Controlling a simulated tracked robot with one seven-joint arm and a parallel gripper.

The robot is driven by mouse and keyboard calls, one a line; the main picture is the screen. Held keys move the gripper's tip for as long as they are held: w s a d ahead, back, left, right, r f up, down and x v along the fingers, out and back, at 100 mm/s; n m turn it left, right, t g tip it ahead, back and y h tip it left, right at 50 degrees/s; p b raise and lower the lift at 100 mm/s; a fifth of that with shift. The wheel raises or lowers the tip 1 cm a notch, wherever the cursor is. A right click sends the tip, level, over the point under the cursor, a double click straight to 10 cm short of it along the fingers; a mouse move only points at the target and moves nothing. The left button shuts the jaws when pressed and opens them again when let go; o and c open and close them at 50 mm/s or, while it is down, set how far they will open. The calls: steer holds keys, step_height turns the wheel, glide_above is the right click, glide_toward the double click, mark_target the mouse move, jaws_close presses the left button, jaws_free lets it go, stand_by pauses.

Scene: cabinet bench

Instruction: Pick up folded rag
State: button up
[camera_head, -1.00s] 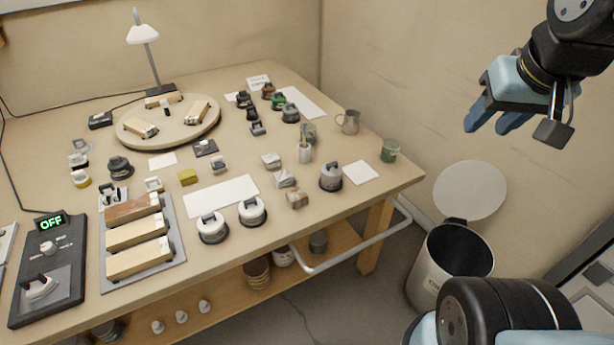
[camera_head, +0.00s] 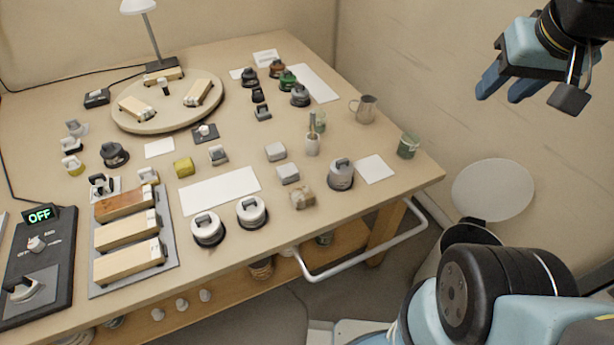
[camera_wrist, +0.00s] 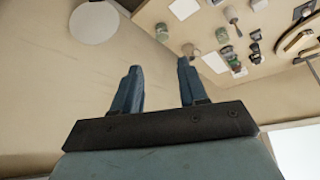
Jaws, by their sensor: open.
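I cannot tell for sure which thing is the folded rag. Two small pale grey, soft-edged pieces lie on the bench right of centre in the head view: a farther grey piece (camera_head: 276,151) and a nearer grey piece (camera_head: 288,174). A mottled tan block (camera_head: 303,198) sits just in front of them, near the bench's front edge. My gripper (camera_head: 503,92) is at the upper right, open and empty, well away from the bench things. Its two blue fingers also show apart in the wrist view (camera_wrist: 158,68), with nothing between them.
The wooden bench (camera_head: 330,225) is crowded. A grey lidded pot (camera_head: 341,175), a green cup (camera_head: 408,146) and a metal mug (camera_head: 364,109) stand near its right side. A white rail (camera_head: 365,255) runs along the front.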

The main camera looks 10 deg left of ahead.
steer(key=shift+o, duration=1.4)
steer(key=shift+w+a, duration=0.15)
steer(key=shift+a, duration=0.05)
steer(key=o, duration=0.6)
steer(key=shift+n+g+y, duration=0.6)
steer(key=shift+n+g, duration=0.2)
steer(key=shift+n, duration=0.1)
steer(key=w+a+f, duration=0.1)
steer(key=w+a, duration=0.1)
steer(key=w+a+f, duration=0.1)
steer(key=w+a, duration=0.1)
steer(key=w+a+f, duration=0.1)
steer(key=w+a, duration=0.1)
steer(key=shift+w+f, duration=0.4)
steer(key=shift+o, duration=0.2)
steer(key=n+g+h, duration=0.1)
steer(key=n+g, duration=0.3)
steer(key=n, duration=0.1)
glide_above(300, 190)
step_height(300, 190, down, 25)
steer(key=f, duration=0.7)
steer(key=shift+s+d+f, duration=0.15)
steer(key=shift+d+f, duration=0.05)
steer(key=shift+f, duration=0.1)
steer(key=shift+a+f, duration=0.2)
steer(key=shift+f, duration=2.65)
